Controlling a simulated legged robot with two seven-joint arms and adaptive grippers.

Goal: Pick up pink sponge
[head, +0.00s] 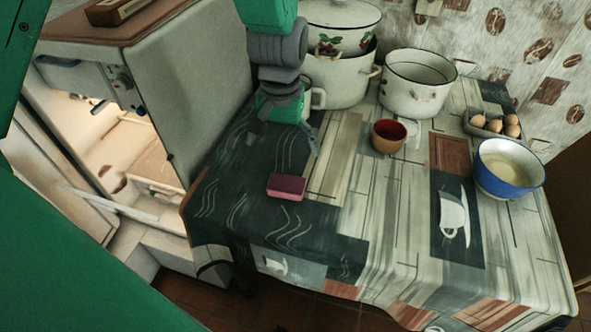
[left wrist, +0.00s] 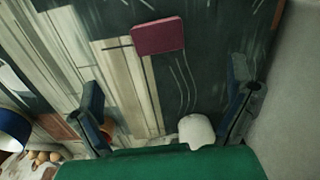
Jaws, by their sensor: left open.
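The pink sponge (head: 287,187) lies flat on the dark part of the patterned tablecloth, near the table's left front. In the left wrist view the sponge (left wrist: 158,36) shows ahead of the fingers, between them sideways and apart from both. My left gripper (head: 283,140) hangs above the table, behind the sponge in the head view. Its two fingers (left wrist: 168,95) are spread open with nothing between them. My right gripper does not show in either view.
White enamel pots (head: 420,85) stand at the back, close to my left arm. A brown cup (head: 388,138), a blue bowl (head: 508,172) and a tray of eggs (head: 493,124) stand to the right. An open fridge (head: 120,150) borders the left. The cloth around the sponge is clear.

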